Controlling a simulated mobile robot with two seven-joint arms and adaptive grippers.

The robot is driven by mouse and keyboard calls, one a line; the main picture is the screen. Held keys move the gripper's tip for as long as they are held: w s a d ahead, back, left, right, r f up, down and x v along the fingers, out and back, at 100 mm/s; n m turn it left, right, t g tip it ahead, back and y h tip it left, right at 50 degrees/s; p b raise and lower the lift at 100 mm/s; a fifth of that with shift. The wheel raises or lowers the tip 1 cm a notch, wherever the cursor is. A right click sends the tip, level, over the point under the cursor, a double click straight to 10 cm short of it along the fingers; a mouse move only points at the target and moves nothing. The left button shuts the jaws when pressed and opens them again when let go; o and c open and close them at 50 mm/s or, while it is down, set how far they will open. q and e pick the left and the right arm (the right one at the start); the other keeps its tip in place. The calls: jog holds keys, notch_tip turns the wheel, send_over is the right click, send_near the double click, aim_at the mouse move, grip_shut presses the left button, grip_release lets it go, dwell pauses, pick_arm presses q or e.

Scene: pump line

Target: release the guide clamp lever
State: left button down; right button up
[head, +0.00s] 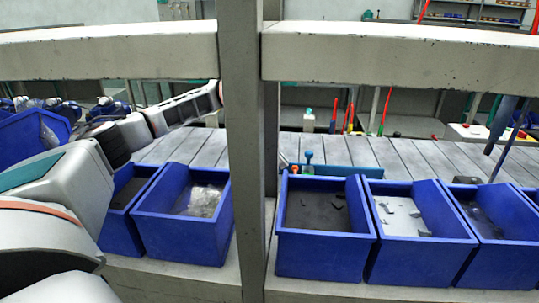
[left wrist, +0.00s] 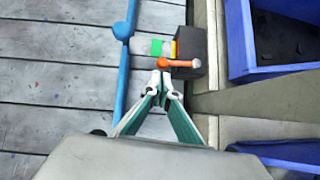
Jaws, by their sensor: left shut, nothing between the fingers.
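In the left wrist view an orange lever (left wrist: 180,63) lies across the front of a dark block (left wrist: 205,45), with a pale tip at its right end. Green and yellow pieces sit beside the block. A blue rail (left wrist: 124,75) with a round blue knob runs along the left. My left gripper (left wrist: 162,72) is shut and empty, its fingertips close to the lever's left end; I cannot tell whether they touch. In the head view, small orange (head: 295,168) and blue (head: 308,156) knobs stand right of the post, and that post hides my left fingertips. My right gripper is out of view.
A thick upright post (head: 241,150) and a horizontal beam (head: 400,55) stand in front of the slatted conveyor (head: 420,155). Several blue bins, including one with dark parts (head: 325,250), line the near edge.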

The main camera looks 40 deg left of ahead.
pick_arm(q)
jog(key=shift+w+d+f, duration=0.1)
jog(key=shift+w+d, duration=0.05)
jog(key=shift+d, duration=0.2)
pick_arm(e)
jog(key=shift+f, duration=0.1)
pick_arm(q)
jog(key=shift+w+d+f, duration=0.1)
jog(key=shift+w+d, duration=0.45)
jog(key=shift+d, duration=0.05)
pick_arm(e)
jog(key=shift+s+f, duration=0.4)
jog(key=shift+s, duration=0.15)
